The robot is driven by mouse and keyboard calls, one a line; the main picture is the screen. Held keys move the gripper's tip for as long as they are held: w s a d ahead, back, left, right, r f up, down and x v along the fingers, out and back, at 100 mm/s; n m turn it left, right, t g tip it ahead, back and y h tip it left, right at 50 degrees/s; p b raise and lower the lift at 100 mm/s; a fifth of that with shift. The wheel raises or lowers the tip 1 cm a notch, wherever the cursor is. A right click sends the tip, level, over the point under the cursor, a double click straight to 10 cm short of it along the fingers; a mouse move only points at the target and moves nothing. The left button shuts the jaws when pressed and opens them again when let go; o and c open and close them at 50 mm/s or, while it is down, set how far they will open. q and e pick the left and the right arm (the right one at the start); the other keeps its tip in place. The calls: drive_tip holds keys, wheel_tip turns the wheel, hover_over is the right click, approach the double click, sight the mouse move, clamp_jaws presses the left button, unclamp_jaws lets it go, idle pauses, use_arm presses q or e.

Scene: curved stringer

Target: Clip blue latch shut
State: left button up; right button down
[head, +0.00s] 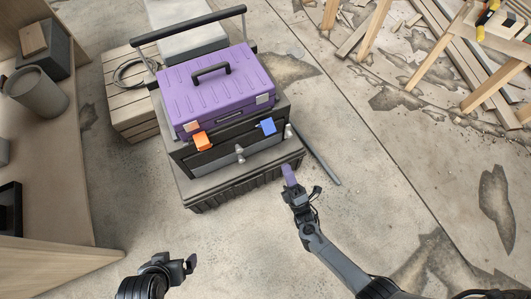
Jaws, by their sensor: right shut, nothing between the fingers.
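A purple toolbox lid (215,85) with a black handle sits on a dark box. The blue latch (267,126) is at the front right of the box, below a pale catch plate (262,99) on the lid. It looks tilted outward, apart from the plate. An orange latch (202,141) is at the front left and also sits below its plate. My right gripper (289,176) is shut and empty, in front of and below the blue latch, touching nothing. My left gripper (178,260) is low in the picture, away from the box; its finger gap is unclear.
The toolbox stands on a wider black ribbed case (245,176) on concrete. A black bar handle (190,32) rises behind it. A wooden crate (130,92) stands left, a shelf with a bin (36,92) further left. A dark rod (320,165) lies right. The floor in front is clear.

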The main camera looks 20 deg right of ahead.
drive_tip(key=b, duration=0.3)
approach(266, 126)
use_arm(q)
wheel_tip(266, 126, down, 8)
drive_tip(key=b, duration=0.3)
use_arm(e)
drive_tip(key=w, duration=0.1)
drive_tip(key=w+r, duration=0.1)
drive_tip(key=w, duration=0.1)
drive_tip(key=shift+w+d+r, duration=0.15)
drive_tip(key=shift+w+r, duration=0.1)
drive_tip(key=shift+r, duration=0.05)
use_arm(q)
drive_tip(key=shift+a+r, duration=0.1)
drive_tip(key=shift+a, duration=0.05)
